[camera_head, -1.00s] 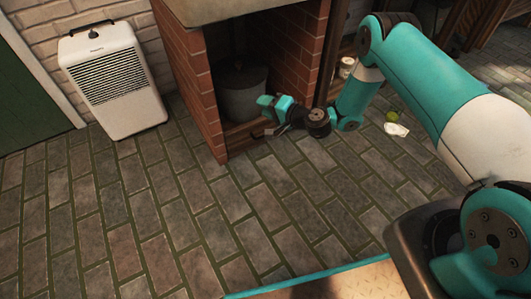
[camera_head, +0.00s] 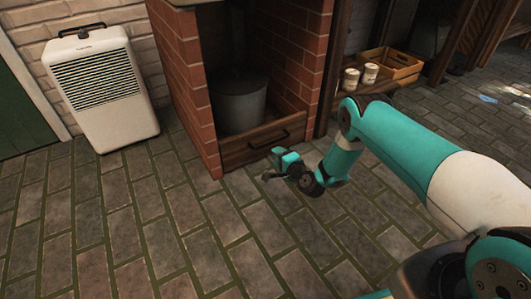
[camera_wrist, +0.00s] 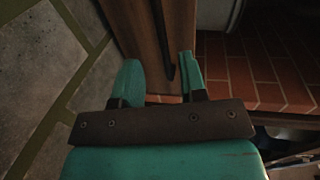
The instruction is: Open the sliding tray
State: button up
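The sliding tray (camera_head: 235,153) is a low wooden drawer front at the base of a brick enclosure, with a black bar handle (camera_head: 268,139). It looks about flush with the brick, so I cannot tell whether it is pulled out at all. My gripper (camera_head: 268,177) is low in front of the tray, below the handle in the head view. In the wrist view my gripper (camera_wrist: 160,72) has its two teal fingers apart. The dark handle (camera_wrist: 164,50) shows between and beyond their tips on the wooden front (camera_wrist: 140,25). Contact is not visible.
A grey pot (camera_head: 238,104) stands inside the brick enclosure (camera_head: 188,80). A white heater-like unit (camera_head: 100,90) leans by the wall at left. Wooden crates (camera_head: 392,64) and two pale cups (camera_head: 370,73) are at right. The paved floor (camera_head: 130,220) in front is clear.

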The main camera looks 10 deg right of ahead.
aim_at(266, 146)
jog(key=b+x, duration=0.5)
jog(key=x, duration=0.4)
jog(key=shift+w, duration=0.15)
grip_shut()
